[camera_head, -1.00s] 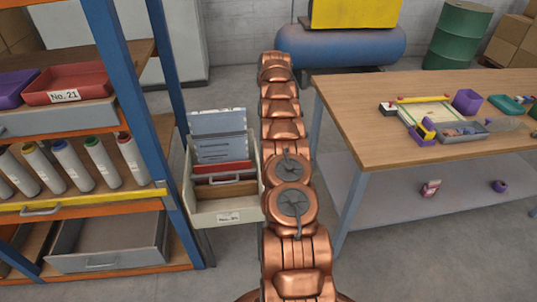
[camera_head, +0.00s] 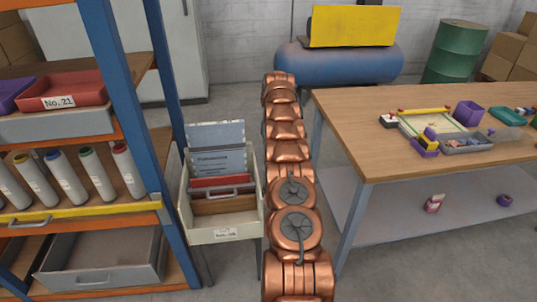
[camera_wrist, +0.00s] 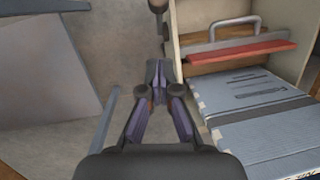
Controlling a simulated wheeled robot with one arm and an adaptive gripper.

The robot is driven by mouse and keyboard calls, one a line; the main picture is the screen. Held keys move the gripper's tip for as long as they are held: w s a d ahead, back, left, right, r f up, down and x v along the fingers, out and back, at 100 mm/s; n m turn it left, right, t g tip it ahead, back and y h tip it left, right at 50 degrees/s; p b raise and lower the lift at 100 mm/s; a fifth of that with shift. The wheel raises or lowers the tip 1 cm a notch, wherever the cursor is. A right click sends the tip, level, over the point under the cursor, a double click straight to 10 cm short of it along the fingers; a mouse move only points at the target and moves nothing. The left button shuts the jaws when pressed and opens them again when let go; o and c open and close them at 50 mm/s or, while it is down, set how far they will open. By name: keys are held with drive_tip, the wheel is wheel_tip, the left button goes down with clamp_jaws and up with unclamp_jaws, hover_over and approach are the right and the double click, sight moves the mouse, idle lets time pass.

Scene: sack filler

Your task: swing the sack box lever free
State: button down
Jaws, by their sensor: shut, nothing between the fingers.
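The cream box (camera_head: 224,234) stands on legs beside the shelf in the head view, with a grey-blue printed panel, a red strip and a metal handle in it. In the wrist view the box wall (camera_wrist: 187,95) is at the right. A dark rod with a rounded end (camera_wrist: 157,6) shows at the top, beside the box; it may be the lever, but I cannot be sure. My gripper (camera_wrist: 156,68) is shut and empty, to the left of the box and below the rod in the picture, with a visible gap to the rod. My arm hides it in the head view.
A shelf with a blue post (camera_head: 125,110) stands close left of the box. A wooden table (camera_head: 350,120) with trays and small items is at the right. A blue tank (camera_head: 340,64) stands behind.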

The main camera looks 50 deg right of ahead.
drive_tip(key=shift+s+a+f+b, duration=0.4)
drive_tip(key=shift+a+f+b, duration=0.25)
drive_tip(key=shift+f+b, duration=0.75)
drive_tip(key=shift+s+a+f+b, duration=0.4)
drive_tip(key=shift+a+f+b, duration=0.2)
drive_tip(key=shift+f+b, duration=0.8)
drive_tip(key=shift+s+a+f+b, duration=0.4)
drive_tip(key=shift+a+f+b, duration=0.25)
drive_tip(key=shift+f+b, duration=0.75)
drive_tip(key=shift+s+d, duration=0.1)
